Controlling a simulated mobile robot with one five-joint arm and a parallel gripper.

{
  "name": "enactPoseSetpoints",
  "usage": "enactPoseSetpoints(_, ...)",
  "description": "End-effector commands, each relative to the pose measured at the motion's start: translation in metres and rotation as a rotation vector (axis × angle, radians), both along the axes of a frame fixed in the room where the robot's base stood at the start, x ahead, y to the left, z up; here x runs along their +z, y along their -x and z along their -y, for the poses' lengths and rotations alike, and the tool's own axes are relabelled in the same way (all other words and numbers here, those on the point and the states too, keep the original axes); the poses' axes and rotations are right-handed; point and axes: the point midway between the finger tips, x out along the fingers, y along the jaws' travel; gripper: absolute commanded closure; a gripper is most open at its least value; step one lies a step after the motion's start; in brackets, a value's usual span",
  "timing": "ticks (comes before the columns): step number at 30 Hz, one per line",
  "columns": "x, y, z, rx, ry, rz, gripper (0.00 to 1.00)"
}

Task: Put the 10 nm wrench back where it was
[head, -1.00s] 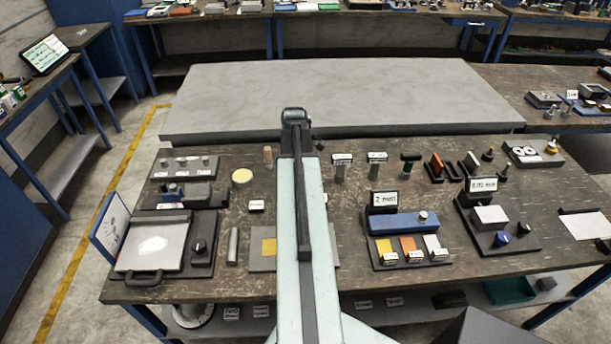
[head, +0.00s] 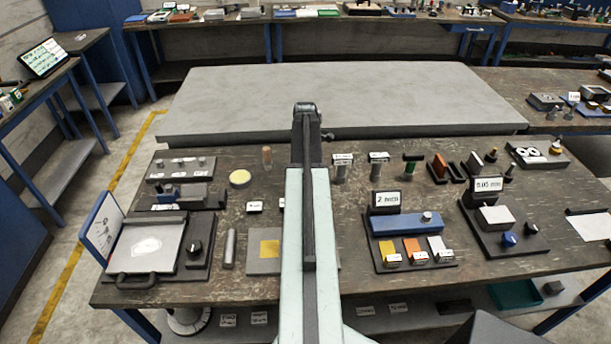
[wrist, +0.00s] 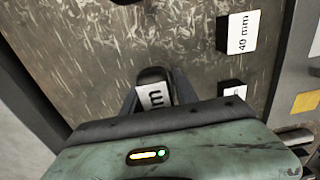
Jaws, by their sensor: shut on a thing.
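My gripper (wrist: 156,92) shows in the wrist view, its dark fingers shut on a small black piece (wrist: 152,75) with a white label. Only an "m" can be read on that label, so I cannot tell from the lettering whether this is the 10 nm wrench. Most of the held piece is hidden by the gripper body. The worn dark tabletop (wrist: 90,50) lies beyond it; I cannot tell whether the piece touches it. In the head view my own arm hides the gripper and the held piece.
A black block labelled "40 mm" (wrist: 238,33) and another labelled block (wrist: 232,92) stand right of the gripper. A grey plate with a yellow square (head: 268,248) lies left of my arm. Labelled posts (head: 378,168) stand at the bench's back. A 2 mm display unit (head: 386,200) stands right.

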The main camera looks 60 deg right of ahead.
Motion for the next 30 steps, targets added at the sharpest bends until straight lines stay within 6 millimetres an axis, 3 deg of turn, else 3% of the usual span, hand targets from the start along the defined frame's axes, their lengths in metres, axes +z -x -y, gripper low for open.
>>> enactPoseSetpoints(7, -0.003, 0.000, 0.000, 0.000, 0.000, 0.000, 1.00)
enactPoseSetpoints(8, -0.002, 0.000, 0.000, 0.000, 0.000, 0.000, 0.56)
enactPoseSetpoints(9, -0.001, 0.000, 0.000, 0.000, 0.000, 0.000, 0.45)
enactPoseSetpoints(10, -0.001, 0.000, 0.000, 0.000, 0.000, 0.000, 0.43)
enactPoseSetpoints(22, 0.005, 0.000, 0.000, 0.000, 0.000, 0.000, 0.43)
enactPoseSetpoints(30, 0.048, 0.000, 0.000, 0.000, 0.000, 0.000, 0.43)
